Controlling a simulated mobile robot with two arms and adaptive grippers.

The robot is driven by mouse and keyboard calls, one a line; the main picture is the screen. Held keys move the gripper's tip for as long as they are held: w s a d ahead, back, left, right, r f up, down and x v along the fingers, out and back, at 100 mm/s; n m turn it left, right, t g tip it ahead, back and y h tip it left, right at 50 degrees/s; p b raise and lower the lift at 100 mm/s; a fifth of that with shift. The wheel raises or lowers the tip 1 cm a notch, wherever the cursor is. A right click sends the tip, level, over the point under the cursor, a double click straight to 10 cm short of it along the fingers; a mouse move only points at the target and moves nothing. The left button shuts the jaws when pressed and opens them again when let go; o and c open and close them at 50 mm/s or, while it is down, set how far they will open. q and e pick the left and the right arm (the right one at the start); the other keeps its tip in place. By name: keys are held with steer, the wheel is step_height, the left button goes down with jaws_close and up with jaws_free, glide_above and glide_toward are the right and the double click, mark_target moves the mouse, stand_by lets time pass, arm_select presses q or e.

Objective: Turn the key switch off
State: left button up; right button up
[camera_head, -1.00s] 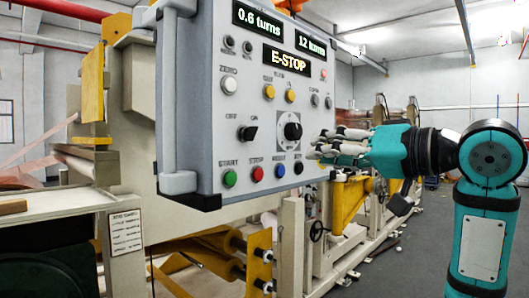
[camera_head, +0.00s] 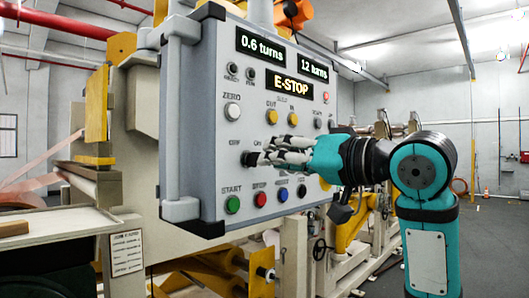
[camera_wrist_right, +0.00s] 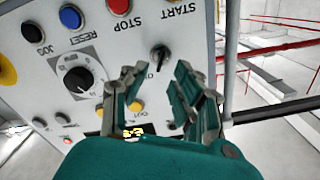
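The key switch (camera_head: 248,159) is a small dark knob on the grey control panel (camera_head: 200,130), below the OFF and ON labels. The fingertips of my right gripper (camera_head: 263,157) are just right of it and partly cover it. In the right wrist view the switch (camera_wrist_right: 159,57) stands ahead of and between the two spread fingers of the right gripper (camera_wrist_right: 157,75). The gripper is open and empty. I cannot tell whether a finger touches the switch, nor its exact setting. The left gripper is not in view.
Green, red and blue buttons (camera_head: 232,205) sit just below the switch. A black rotary dial (camera_wrist_right: 77,79) is beside the gripper, hidden by it in the head view. The panel display (camera_head: 290,85) reads E-STOP. Orange buttons (camera_head: 271,117) are above the gripper.

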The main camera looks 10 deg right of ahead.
mark_target(252, 159)
steer(key=x, duration=0.3)
steer(key=shift+w+a, duration=0.2)
steer(key=shift+w, duration=0.1)
jaws_close()
